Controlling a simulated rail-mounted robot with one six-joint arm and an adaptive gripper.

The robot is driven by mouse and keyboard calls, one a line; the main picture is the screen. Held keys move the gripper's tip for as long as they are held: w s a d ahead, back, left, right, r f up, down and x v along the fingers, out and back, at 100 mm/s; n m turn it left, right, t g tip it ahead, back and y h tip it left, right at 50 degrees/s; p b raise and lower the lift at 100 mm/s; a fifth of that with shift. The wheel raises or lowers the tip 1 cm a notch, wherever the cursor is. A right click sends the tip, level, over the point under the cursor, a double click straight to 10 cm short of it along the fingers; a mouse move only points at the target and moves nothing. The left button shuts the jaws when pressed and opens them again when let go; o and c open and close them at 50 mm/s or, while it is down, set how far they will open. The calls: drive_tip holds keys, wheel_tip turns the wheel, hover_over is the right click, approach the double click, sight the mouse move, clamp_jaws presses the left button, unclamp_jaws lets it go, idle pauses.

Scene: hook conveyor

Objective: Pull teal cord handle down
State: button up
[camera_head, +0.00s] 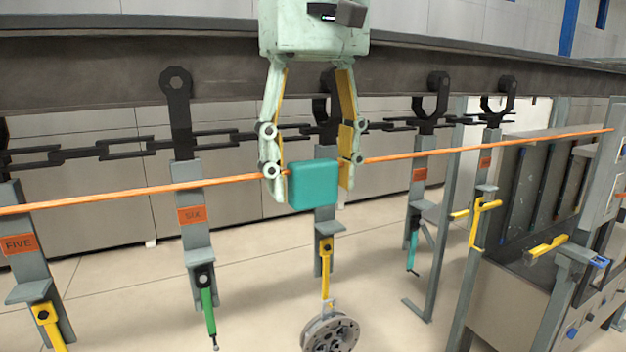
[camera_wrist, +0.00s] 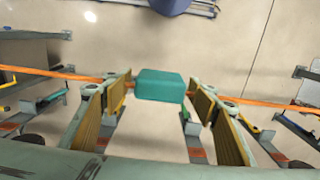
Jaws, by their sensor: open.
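The teal cord handle (camera_head: 314,184) is a rounded block on a taut orange cord (camera_head: 120,194) that runs across the head view. My gripper (camera_head: 310,182) points down from above, its two fingers apart on the left and right of the handle. In the head view the handle lies between the fingertips, close to both; I cannot tell whether it touches them. In the wrist view the handle (camera_wrist: 160,85) shows just beyond the gap between the open fingers, with the orange cord (camera_wrist: 35,71) passing out to both sides.
Hangers with orange labels, such as SIX (camera_head: 192,214) and FIVE (camera_head: 19,244), hang from a dark chain (camera_head: 75,153) behind the cord. A metal wheel (camera_head: 330,332) hangs below the middle hanger. A grey machine frame (camera_head: 500,280) stands at right.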

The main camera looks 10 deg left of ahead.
drive_tip(key=shift+f, duration=0.35)
drive_tip(key=shift+c, duration=0.3)
drive_tip(key=c, duration=1.1)
drive_tip(key=shift+o, duration=0.2)
wheel_tip(320, 180, down, 5)
drive_tip(key=shift+f+b, duration=0.15)
drive_tip(key=shift+b, duration=0.7)
drive_tip(key=o, duration=1.1)
